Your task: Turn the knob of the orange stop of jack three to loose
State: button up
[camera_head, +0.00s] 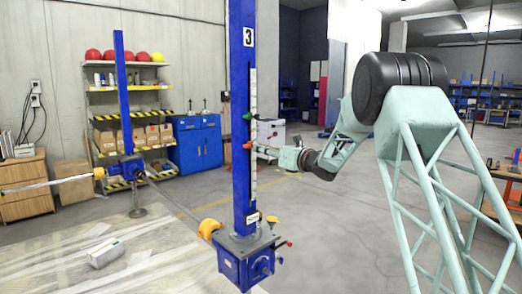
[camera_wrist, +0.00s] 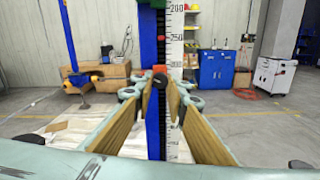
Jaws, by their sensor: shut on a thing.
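Jack three is the tall blue column (camera_head: 243,120) with a "3" label near its top. It carries a white scale strip (camera_head: 253,110), which also shows in the wrist view (camera_wrist: 176,40). In the wrist view the orange stop (camera_wrist: 160,69) shows just behind a dark round knob (camera_wrist: 160,80). My gripper (camera_head: 257,148) reaches in from the right at the orange stop's height. Its fingertips (camera_wrist: 160,87) are shut on the knob from both sides. The knob's turn position cannot be read.
The jack's blue gearbox (camera_head: 245,262) stands at the column's foot. A second blue jack (camera_head: 123,100) stands to the left, with a shaft between them. A shelf (camera_head: 128,85) and a blue cabinet (camera_head: 197,143) are behind.

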dwell(0.4)
jog(key=o, duration=0.9)
jog(key=shift+v, duration=6)
